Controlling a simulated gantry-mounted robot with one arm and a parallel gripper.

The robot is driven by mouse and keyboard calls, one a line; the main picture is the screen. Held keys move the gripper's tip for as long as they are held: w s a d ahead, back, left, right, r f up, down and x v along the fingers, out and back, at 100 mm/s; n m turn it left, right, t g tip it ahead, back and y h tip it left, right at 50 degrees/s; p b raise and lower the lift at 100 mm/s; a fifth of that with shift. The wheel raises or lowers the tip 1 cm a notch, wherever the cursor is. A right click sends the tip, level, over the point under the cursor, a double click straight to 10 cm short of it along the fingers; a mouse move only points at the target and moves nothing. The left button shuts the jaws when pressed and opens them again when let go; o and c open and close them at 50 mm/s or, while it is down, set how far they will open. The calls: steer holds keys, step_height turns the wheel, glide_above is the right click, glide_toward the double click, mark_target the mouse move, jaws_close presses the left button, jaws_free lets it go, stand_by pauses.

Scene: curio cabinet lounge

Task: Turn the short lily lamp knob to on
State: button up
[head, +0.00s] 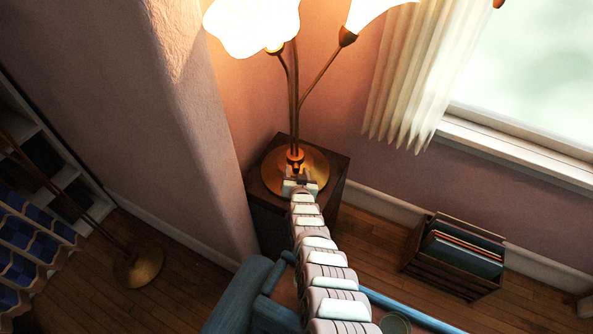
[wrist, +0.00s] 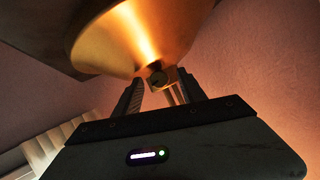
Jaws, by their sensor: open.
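The short lily lamp (head: 295,160) stands on a dark side table (head: 337,170) in the corner, with a round brass base, thin curved stems and white flower shades that glow brightly. In the wrist view its brass base (wrist: 120,40) fills the top. A small dark brass knob (wrist: 156,77) sticks out from its edge. My gripper (head: 299,178) is at the front of the lamp base. In the wrist view, my gripper (wrist: 162,82) is open, with a finger on either side of the knob. I cannot tell whether either finger touches it.
A blue armchair (head: 240,295) stands below the side table, close to my arm. A wooden crate (head: 452,257) of records is on the floor at right, under the window. A taller lamp's round brass base (head: 138,264) is at left. A pink wall corner (head: 205,130) juts beside the table.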

steer(key=p+v, duration=0.7)
steer(key=v, duration=0.3)
steer(key=shift+r, duration=0.2)
steer(key=shift+s, duration=0.1)
